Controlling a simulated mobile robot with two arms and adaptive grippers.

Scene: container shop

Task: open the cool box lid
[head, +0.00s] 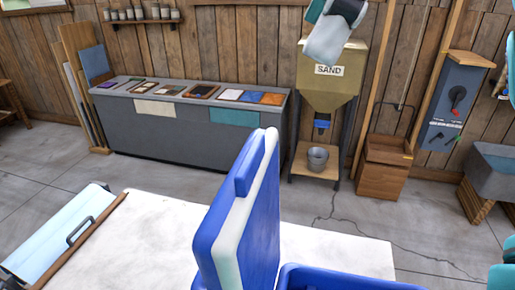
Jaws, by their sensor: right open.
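The cool box is blue and stands at the bottom of the head view, on or against the white worktop. Its lid (262,225), blue with a white inner layer, stands steeply upright, tilted a little. Only the rim and a small part of the blue box body (345,281) show at the bottom edge, to the right of the lid. The inside of the box is mostly out of frame. My right gripper (503,84) is at the right edge, largely cut off, open and apart from the lid.
A white worktop (150,235) lies around the lid. A light-blue panel with a dark handle (80,230) is at its left. Behind are a grey counter (160,125), a sand hopper (328,85), a wooden cart (383,180) and a grey sink (490,180). Floor between is clear.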

